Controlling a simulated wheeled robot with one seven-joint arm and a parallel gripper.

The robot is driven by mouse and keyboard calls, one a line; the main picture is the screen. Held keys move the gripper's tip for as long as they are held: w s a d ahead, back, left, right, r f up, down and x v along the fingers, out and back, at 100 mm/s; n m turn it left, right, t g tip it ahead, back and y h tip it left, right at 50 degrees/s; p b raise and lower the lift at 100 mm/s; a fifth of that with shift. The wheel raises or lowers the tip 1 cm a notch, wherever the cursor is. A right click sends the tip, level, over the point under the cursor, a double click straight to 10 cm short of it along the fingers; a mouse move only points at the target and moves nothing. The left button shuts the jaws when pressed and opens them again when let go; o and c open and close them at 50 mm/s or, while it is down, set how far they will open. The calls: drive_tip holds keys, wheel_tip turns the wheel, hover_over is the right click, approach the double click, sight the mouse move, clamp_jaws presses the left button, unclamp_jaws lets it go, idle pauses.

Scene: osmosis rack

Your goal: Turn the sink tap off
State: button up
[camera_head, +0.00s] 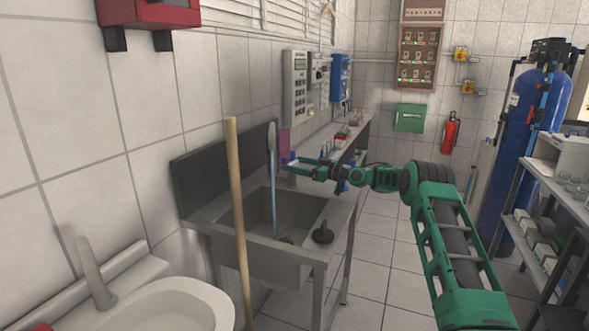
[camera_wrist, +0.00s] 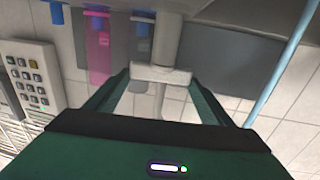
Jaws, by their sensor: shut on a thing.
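The grey steel sink (camera_head: 262,216) stands against the left wall. My gripper (camera_head: 290,163) reaches in from the right, over the back right of its basin. In the wrist view, a pale grey tap post (camera_wrist: 167,40) ends in a light block at the tips of my gripper (camera_wrist: 160,75). The green fingers are shut on this tap part, one on each side. In the head view the tap is small and mostly hidden by the gripper. I cannot tell whether water runs.
A blue rod (camera_head: 273,200) stands upright in the sink, also seen in the wrist view (camera_wrist: 282,62). A black plunger (camera_head: 323,234) is on the sink's right side. A wooden pole (camera_head: 238,215) stands in front. The floor (camera_head: 375,255) right of the sink is clear.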

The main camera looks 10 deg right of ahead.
drive_tip(key=shift+w+d+r+n+g+y, duration=0.15)
drive_tip(key=shift+w+d+n+g+y, duration=0.25)
drive_tip(key=shift+d+n+g+y, duration=0.15)
drive_tip(key=shift+o, duration=0.8)
drive_tip(key=shift+w+d+r+g, duration=0.1)
drive_tip(key=shift+w+d+g, duration=0.05)
drive_tip(key=shift+g, duration=0.1)
drive_tip(key=o, duration=0.9)
drive_tip(key=shift+a+f+y, duration=0.2)
drive_tip(key=shift+y, duration=0.05)
drive_tip(key=v, duration=1)
drive_tip(key=shift+d, duration=0.45)
